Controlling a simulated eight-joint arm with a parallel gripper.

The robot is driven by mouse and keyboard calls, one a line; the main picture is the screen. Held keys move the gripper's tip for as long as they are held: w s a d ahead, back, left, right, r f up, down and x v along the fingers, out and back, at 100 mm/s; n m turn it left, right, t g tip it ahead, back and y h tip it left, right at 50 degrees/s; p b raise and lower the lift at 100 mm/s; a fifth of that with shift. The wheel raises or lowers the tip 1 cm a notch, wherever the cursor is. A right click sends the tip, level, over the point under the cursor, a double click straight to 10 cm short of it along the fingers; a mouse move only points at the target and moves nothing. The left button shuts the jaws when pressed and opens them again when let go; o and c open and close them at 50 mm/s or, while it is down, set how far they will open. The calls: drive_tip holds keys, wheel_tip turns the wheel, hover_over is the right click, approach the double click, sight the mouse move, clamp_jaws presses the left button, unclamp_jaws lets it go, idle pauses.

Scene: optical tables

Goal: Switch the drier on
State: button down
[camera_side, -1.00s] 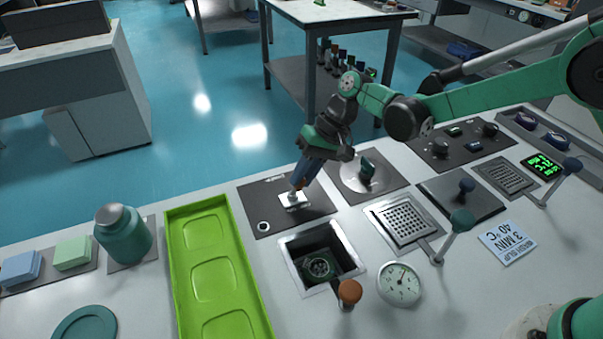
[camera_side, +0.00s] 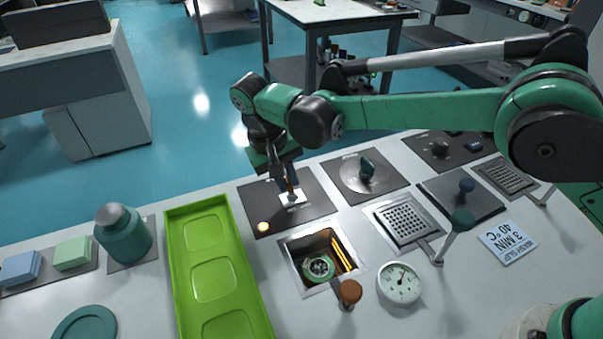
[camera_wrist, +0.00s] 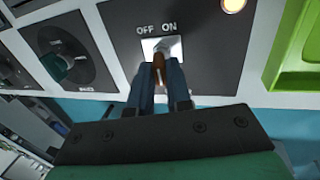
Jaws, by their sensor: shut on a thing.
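The switch panel (camera_side: 257,203) is a dark plate marked OFF and ON, with a pale switch base (camera_wrist: 152,46). My gripper (camera_side: 288,184) is shut on the switch lever (camera_wrist: 158,62), whose tip is brown; the fingers cover part of it in the wrist view. The indicator lamp (camera_side: 263,227) on the panel glows warm, and it shows lit in the wrist view (camera_wrist: 233,4). The drier well (camera_side: 288,259) is a metal-rimmed square opening with glowing orange bars (camera_side: 343,258) on its right wall. A round green-rimmed part (camera_side: 318,267) lies inside it.
A lime-green tray (camera_side: 259,318) lies left of the well. A brown-topped knob (camera_side: 350,291) and a dial gauge (camera_side: 400,284) stand in front of it. A round knob panel (camera_side: 385,190) and a perforated plate (camera_side: 403,222) are to the right.

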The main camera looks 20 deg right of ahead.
drive_tip(key=shift+a+f+h, duration=0.1)
drive_tip(key=shift+a+h, duration=0.2)
drive_tip(key=shift+h, duration=0.45)
drive_tip(key=shift+a+f+h, duration=0.1)
drive_tip(key=shift+a+h, duration=0.2)
drive_tip(key=shift+h, duration=0.45)
drive_tip(key=c, duration=0.8)
unclamp_jaws()
